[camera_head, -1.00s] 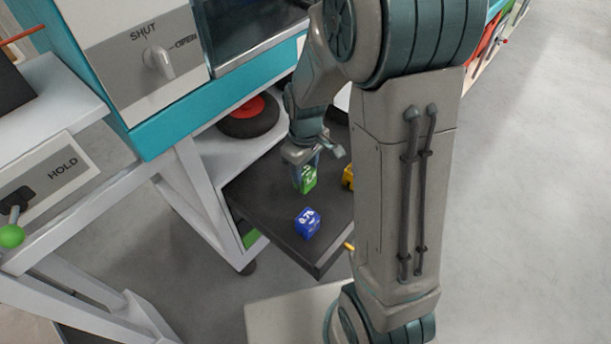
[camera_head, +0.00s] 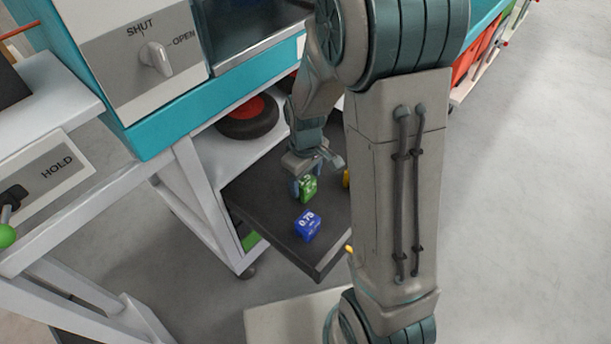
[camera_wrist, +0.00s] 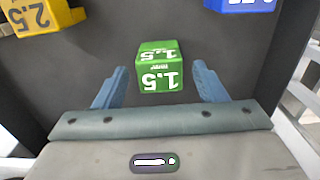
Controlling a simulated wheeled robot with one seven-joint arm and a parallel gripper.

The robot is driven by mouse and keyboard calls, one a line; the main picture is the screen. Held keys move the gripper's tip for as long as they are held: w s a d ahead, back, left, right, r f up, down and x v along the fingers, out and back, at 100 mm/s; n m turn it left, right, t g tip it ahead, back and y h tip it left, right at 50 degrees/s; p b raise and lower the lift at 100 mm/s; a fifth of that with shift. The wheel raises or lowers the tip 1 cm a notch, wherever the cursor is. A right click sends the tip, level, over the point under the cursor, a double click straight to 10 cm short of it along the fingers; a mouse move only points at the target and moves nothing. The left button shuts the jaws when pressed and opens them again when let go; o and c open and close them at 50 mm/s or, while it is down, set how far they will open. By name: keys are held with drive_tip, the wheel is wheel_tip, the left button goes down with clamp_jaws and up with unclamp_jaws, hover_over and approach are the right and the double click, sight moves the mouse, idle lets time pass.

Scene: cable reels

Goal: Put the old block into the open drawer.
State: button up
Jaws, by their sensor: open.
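A green block (camera_head: 308,187) marked 1.5 lies in the open dark drawer (camera_head: 259,201). In the wrist view the green block (camera_wrist: 159,67) sits between the two blue fingers of my gripper (camera_wrist: 160,88), with gaps on both sides. My gripper (camera_head: 303,184) is open and low over the drawer floor. A blue block (camera_head: 307,225) marked 0.75 lies nearer the drawer's front edge. A yellow block (camera_wrist: 38,16) marked 2.5 is at the upper left of the wrist view. Which block is the old one is not labelled.
A teal-framed machine with a shut/open knob (camera_head: 156,59) stands above the drawer. A black and red reel (camera_head: 248,116) sits on the white shelf behind it. A panel marked HOLD (camera_head: 45,180) is at the left. The floor at the right is clear.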

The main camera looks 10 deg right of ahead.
sight(306, 181)
wheel_tip(306, 181, up, 12)
drive_tip(key=p, duration=0.4)
drive_tip(key=s+d+r+m, duration=0.1)
drive_tip(key=s+r+m, duration=0.2)
drive_tip(key=s, duration=0.3)
drive_tip(key=s+d+r+m+t, duration=0.1)
drive_tip(key=s+d+r+m, duration=0.1)
drive_tip(key=s, duration=0.5)
drive_tip(key=shift+s+r+m, duration=0.25)
drive_tip(key=shift+r+m, duration=0.3)
drive_tip(key=shift+m, duration=0.45)
